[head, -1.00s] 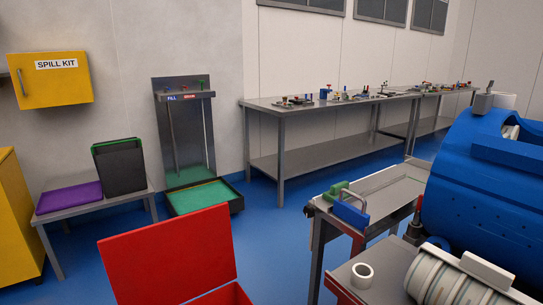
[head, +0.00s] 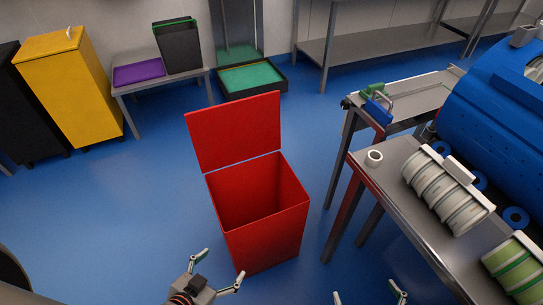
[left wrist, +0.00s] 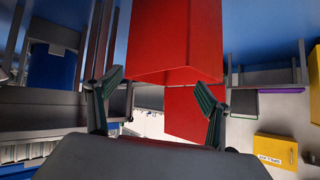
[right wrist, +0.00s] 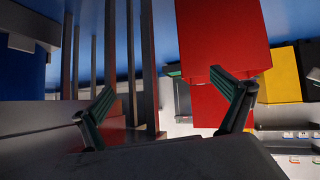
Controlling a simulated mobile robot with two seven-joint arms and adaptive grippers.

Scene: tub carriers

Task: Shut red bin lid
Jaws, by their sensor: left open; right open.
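The red bin (head: 262,222) stands on the blue floor in the middle of the head view, open at the top. Its red lid (head: 236,130) stands up, leaning back at the bin's far edge. In the left wrist view the bin body (left wrist: 175,35) and the lid (left wrist: 188,112) show beyond the fingers. My left gripper (head: 219,270) is open and empty, in front of the bin's near side. My right gripper (head: 370,298) is open and empty at the bottom edge, right of the bin. The bin (right wrist: 222,40) also shows in the right wrist view.
A steel table (head: 400,190) with a white ring (head: 374,158) and striped rolls (head: 447,188) stands close to the bin's right. A yellow cabinet (head: 68,90) and a low table with a purple tray (head: 138,74) stand behind left. Floor left of the bin is clear.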

